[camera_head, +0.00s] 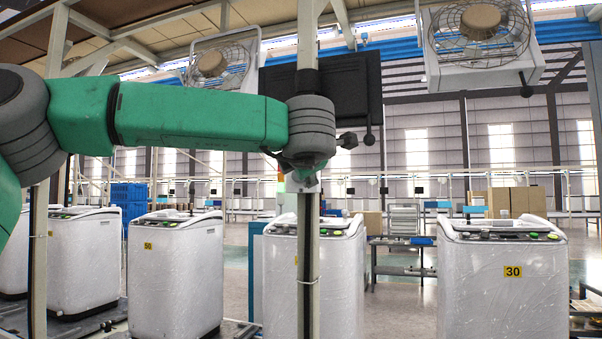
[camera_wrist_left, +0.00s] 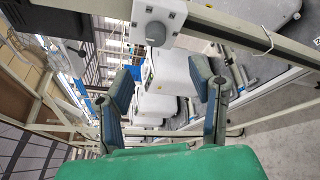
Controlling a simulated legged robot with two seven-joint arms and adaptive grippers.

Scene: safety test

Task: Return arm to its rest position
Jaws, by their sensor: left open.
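My green left arm (camera_head: 190,112) comes in from the left in the head view. It is raised and stretched out level across the picture, above the washing machines. It ends at a grey wrist joint (camera_head: 311,128) in front of a pale upright post. The fingers cannot be made out clearly in the head view. In the left wrist view my left gripper (camera_wrist_left: 165,66) is open, with its two blue-grey fingers spread apart and nothing between them. My right arm and gripper are in neither view.
White washing machines stand in a row, one labelled 30 (camera_head: 505,300) at the right. The post (camera_head: 308,230) is close to my wrist in the picture. A dark monitor (camera_head: 355,85) and fans (camera_head: 480,25) hang above. Cardboard boxes (camera_head: 515,200) sit farther back.

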